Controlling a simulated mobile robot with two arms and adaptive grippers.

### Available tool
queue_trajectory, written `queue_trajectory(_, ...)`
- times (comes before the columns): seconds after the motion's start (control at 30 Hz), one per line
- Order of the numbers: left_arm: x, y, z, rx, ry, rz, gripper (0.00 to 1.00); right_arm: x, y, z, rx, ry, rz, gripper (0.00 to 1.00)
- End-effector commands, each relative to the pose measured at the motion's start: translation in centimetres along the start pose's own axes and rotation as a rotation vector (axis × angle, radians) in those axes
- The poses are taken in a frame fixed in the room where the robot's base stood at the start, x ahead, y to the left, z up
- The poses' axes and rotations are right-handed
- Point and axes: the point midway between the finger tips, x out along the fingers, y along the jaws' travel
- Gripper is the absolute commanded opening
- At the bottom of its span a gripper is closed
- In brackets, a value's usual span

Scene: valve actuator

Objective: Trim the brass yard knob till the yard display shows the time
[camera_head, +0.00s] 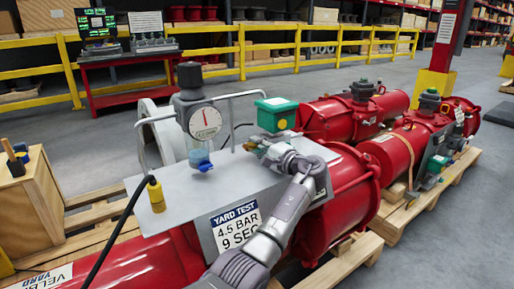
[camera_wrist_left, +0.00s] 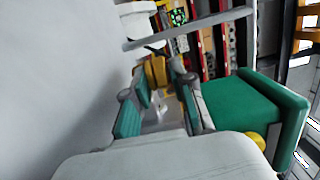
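My left gripper (camera_head: 262,150) reaches over the grey panel, close below and in front of the green box (camera_head: 275,112). In the left wrist view, its green-padded fingers (camera_wrist_left: 158,95) are apart. A brass-coloured piece (camera_wrist_left: 155,72), probably the yard knob, shows between or just past the fingertips; contact cannot be told. In the head view the gripper hides most of it. A "YARD TEST" placard (camera_head: 238,226) reads 4.5 BAR, 9 SEC. A dark screen with green characters (camera_head: 98,22) stands on the red bench, too small to read; I cannot tell if it is the yard display.
A yellow fitting with a black hose (camera_head: 156,194) is at the panel's left. The green box (camera_wrist_left: 245,105) crowds the fingers' right side. Red actuators (camera_head: 420,140) lie behind right.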

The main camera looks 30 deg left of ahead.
Motion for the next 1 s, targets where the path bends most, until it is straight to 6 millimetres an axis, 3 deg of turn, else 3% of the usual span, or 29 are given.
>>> queue_trajectory(0.1, 0.1, -0.7, 0.0, -0.008, 0.001, -0.009, 0.40, 0.0, 0.0, -0.1, 0.000, 0.000, 0.000, 0.69)
queue_trajectory(0.47, -0.9, -0.2, -0.1, -0.004, 0.001, -0.001, 0.40, 0.0, 0.0, 0.0, 0.000, -0.001, -0.001, 0.69)
queue_trajectory(1.0, -10.8, -0.3, -0.1, -0.006, 0.001, -0.003, 0.40, 0.0, 0.0, 0.0, 0.000, -0.001, 0.000, 0.69)
